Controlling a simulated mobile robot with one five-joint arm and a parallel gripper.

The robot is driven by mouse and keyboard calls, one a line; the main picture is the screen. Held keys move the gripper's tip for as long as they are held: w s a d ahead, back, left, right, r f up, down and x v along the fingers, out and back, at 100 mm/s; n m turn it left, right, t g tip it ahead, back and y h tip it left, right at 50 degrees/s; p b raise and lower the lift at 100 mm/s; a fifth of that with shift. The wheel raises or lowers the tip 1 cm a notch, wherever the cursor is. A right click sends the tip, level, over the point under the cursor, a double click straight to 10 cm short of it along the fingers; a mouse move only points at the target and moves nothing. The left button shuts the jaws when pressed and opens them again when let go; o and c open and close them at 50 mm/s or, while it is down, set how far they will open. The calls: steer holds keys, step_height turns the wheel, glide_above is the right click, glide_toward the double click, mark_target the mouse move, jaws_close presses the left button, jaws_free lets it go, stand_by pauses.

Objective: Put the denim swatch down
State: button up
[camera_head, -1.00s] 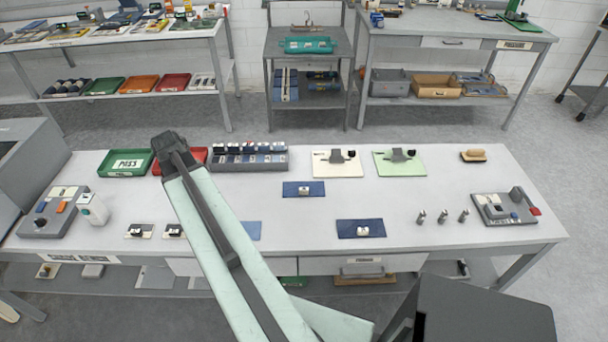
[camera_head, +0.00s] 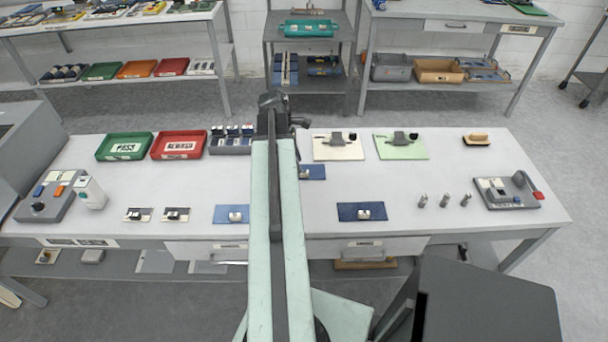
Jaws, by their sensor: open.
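Three blue denim swatches lie flat on the white table, each with a small pale piece on top. A lighter swatch (camera_head: 230,214) lies just left of my arm. A dark swatch (camera_head: 361,211) lies near the front edge, right of my arm. A third swatch (camera_head: 313,172) lies farther back, partly hidden by my arm. My gripper (camera_head: 274,108) is at the far end of the raised arm, seen from behind above the table. It is open, and no swatch shows in it. The arm hides much of its fingers.
A green tray (camera_head: 124,147) and a red tray (camera_head: 178,145) stand back left, beside a grey rack (camera_head: 229,150) partly hidden by my arm. White and green boards (camera_head: 401,154) lie back right. Several metal pegs (camera_head: 444,200) stand at right. Bare table lies between these things.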

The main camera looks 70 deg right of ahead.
steer(key=b+x, duration=0.4)
steer(key=x, duration=0.1)
steer(key=shift+s+d+f, duration=0.1)
steer(key=shift+s+d, duration=0.15)
steer(key=shift+r, duration=0.2)
jaws_close()
step_height(320, 180, up, 10)
steer(key=p, duration=1)
